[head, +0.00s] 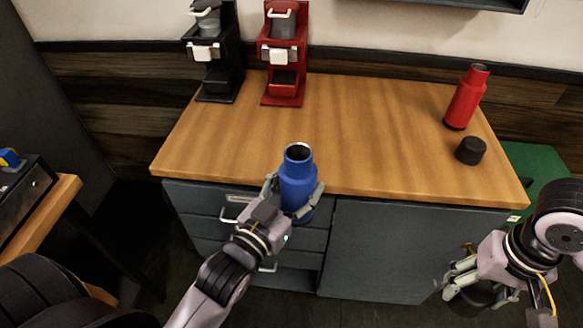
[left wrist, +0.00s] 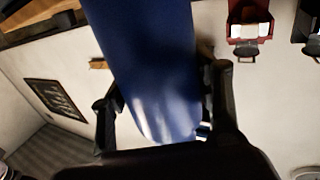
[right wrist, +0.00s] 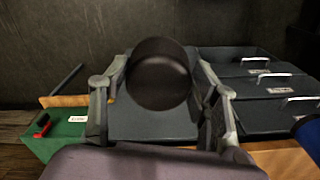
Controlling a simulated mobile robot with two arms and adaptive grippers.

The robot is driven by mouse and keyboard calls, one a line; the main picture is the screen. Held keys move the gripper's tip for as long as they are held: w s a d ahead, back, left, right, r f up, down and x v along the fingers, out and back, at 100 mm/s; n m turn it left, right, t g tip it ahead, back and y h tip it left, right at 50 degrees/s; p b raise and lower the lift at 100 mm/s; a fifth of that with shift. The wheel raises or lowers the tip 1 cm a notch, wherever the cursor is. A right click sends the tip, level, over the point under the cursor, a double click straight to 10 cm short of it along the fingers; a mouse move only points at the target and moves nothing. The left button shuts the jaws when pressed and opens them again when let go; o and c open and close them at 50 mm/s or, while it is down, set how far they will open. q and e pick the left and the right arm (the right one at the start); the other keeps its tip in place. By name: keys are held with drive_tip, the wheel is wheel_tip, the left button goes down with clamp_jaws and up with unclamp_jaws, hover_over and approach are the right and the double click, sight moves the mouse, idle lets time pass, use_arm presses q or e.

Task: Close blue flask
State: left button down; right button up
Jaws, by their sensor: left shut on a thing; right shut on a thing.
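The blue flask (head: 297,176) is upright in the head view with its mouth open at the top. My left gripper (head: 294,192) is shut around its body, in front of the counter's front edge. In the left wrist view the blue flask (left wrist: 155,70) fills the space between the fingers. My right gripper (head: 470,287) is low at the right in the head view. It is shut on a dark cap (right wrist: 159,74), which shows clearly between its fingers in the right wrist view. The cap is well apart from the flask, to its right and lower.
A wooden counter (head: 375,130) on grey drawers stands ahead, its middle clear. A red flask (head: 466,97) and a second dark cap (head: 471,150) stand at its right. A black brewer (head: 216,55) and a red brewer (head: 284,55) stand at the back left. A green box (head: 537,165) is beyond the right end.

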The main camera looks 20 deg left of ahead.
use_arm(q)
drive_tip(key=s+d+f+m+g+h, duration=0.1)
drive_tip(key=d+m+g+h, duration=0.3)
drive_tip(key=d, duration=0.7)
drive_tip(key=m+h, duration=0.2)
drive_tip(key=h, duration=0.2)
drive_tip(key=shift+s+f+h, duration=0.25)
drive_tip(key=shift+s+h, duration=0.05)
drive_tip(key=shift+h, duration=0.1)
use_arm(e)
drive_tip(key=a+r+n, duration=0.2)
drive_tip(key=a+r, duration=1.4)
drive_tip(key=a, duration=0.4)
drive_tip(key=w+a+r, duration=0.2)
drive_tip(key=w+a, duration=0.2)
drive_tip(key=w, duration=0.1)
drive_tip(key=shift+w+r, duration=0.15)
drive_tip(key=shift+w, duration=0.15)
drive_tip(key=shift+n, duration=0.3)
drive_tip(key=shift+f, duration=2.05)
